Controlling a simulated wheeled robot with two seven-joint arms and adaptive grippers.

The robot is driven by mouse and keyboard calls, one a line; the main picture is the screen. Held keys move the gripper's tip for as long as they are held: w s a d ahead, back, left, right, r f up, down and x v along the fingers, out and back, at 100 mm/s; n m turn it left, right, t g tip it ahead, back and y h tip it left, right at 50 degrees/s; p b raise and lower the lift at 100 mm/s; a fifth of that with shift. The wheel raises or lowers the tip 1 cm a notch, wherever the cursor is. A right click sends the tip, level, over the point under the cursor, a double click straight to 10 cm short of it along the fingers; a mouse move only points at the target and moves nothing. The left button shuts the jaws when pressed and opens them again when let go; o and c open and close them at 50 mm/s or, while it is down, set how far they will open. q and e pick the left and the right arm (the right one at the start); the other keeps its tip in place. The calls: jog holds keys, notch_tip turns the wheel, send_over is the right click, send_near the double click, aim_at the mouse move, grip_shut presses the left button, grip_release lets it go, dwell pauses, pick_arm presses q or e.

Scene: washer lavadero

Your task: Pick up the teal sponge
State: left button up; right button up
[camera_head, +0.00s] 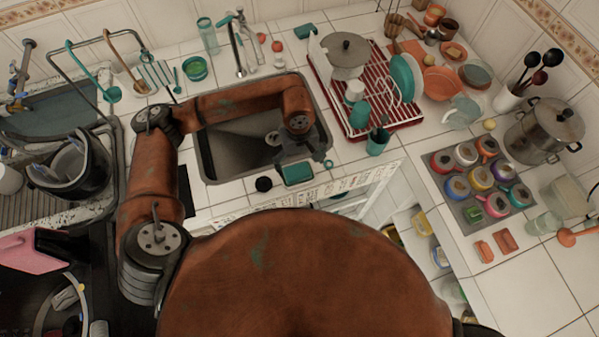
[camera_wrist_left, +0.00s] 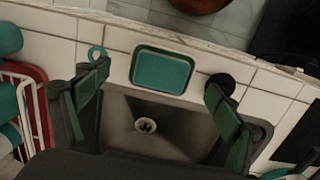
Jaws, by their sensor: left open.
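The teal sponge (camera_head: 298,173) is a rounded rectangle with a paler rim, lying on the white tiled strip at the sink's front edge. In the left wrist view the sponge (camera_wrist_left: 162,71) lies flat ahead of the fingers, near the middle of the gap. My left gripper (camera_head: 303,158) is open and empty above the front of the sink; its fingers (camera_wrist_left: 157,82) are spread wider than the sponge. I cannot tell the exact height between them. My right gripper is out of view.
The sink (camera_head: 232,146) is below my left gripper. A black round stopper-like piece (camera_head: 263,184) lies left of the sponge, and a small teal ring (camera_wrist_left: 97,52) is by the other finger. A red dish rack (camera_head: 376,122) stands right of the sink. The faucet (camera_head: 239,45) is behind.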

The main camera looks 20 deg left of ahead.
aim_at(297, 171)
pick_arm(q)
jog(key=shift+w+a+f, duration=0.15)
jog(key=shift+w+a, duration=0.3)
jog(key=shift+a, duration=0.15)
jog(key=shift+w+a+f, duration=0.1)
jog(key=shift+f, duration=0.3)
notch_tip(297, 171, down, 7)
jog(key=shift+r+p, duration=0.15)
jog(key=shift+p, duration=0.7)
jog(key=shift+c, duration=0.4)
jog(key=c, duration=1)
